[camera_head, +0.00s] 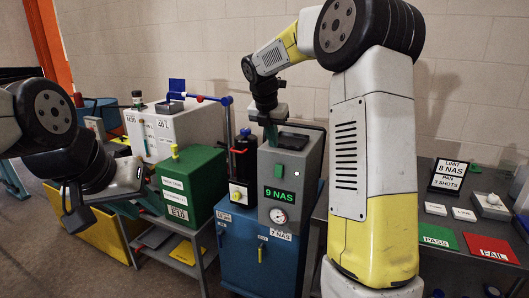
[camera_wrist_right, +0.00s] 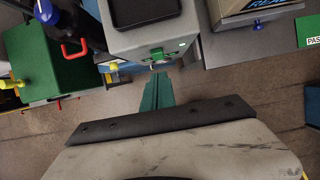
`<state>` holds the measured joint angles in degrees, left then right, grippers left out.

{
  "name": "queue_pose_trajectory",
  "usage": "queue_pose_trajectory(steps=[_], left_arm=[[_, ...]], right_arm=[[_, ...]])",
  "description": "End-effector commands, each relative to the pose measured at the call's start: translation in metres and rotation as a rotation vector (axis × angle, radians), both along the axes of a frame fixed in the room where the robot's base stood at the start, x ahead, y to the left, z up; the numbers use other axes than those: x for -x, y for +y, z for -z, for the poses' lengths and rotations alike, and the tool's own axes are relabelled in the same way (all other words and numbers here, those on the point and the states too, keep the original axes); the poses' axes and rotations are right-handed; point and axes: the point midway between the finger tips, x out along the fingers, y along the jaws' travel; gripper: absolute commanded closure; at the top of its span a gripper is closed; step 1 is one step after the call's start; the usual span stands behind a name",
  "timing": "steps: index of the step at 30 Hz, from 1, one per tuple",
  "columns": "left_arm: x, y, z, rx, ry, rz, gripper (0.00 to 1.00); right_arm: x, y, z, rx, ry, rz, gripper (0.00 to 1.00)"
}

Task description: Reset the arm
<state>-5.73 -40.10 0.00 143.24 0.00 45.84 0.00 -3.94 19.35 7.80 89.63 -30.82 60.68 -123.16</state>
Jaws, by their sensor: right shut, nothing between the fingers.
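My right arm (camera_head: 374,150) rises in white and yellow through the right middle of the head view and bends over to the left. Its gripper (camera_head: 271,136) points down just above the grey top of the test unit with the "9 NAS" display (camera_head: 280,195). In the right wrist view its green fingers (camera_wrist_right: 157,92) are together with nothing between them, and the unit's face shows beyond the tips. I cannot tell the exact gap to the unit. My left gripper (camera_head: 85,212) hangs at the left of the head view, tilted down; its finger opening is unclear.
A green "E10" box (camera_head: 190,187), a black bottle with a blue cap (camera_head: 244,160) and a white unit (camera_head: 170,132) stand left of the test unit. The right bench holds a green PASS pad (camera_head: 437,237), a red FAIL pad (camera_head: 490,247) and a limit sign (camera_head: 450,175).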

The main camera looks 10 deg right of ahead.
Motion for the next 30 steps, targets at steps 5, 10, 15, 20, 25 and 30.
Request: queue_pose_trajectory(steps=[5, 10, 15, 20, 25, 30], left_arm=[[0.0, 0.0, 0.0, 0.0, 0.0, 0.0, 0.64], [0.0, 0.0, 0.0, 0.0, 0.0, 0.0, 0.64], [0.0, 0.0, 0.0, 0.0, 0.0, 0.0, 0.64], [0.0, 0.0, 0.0, 0.0, 0.0, 0.0, 0.64], [0.0, 0.0, 0.0, 0.0, 0.0, 0.0, 0.64], [0.0, 0.0, 0.0, 0.0, 0.0, 0.0, 0.64]], right_arm=[[0.001, 0.0, -0.007, 0.0, 0.0, 0.001, 1.0], [0.0, 0.0, -0.007, 0.0, 0.0, 0.0, 1.0], [0.005, 0.0, -0.01, -0.014, -0.009, 0.026, 1.0], [0.043, -0.001, -0.029, -0.132, -0.079, 0.259, 1.0], [0.118, 0.0, -0.049, -0.385, -0.182, 0.729, 1.0], [0.194, 0.003, -0.052, -0.667, -0.238, 1.24, 1.0]])
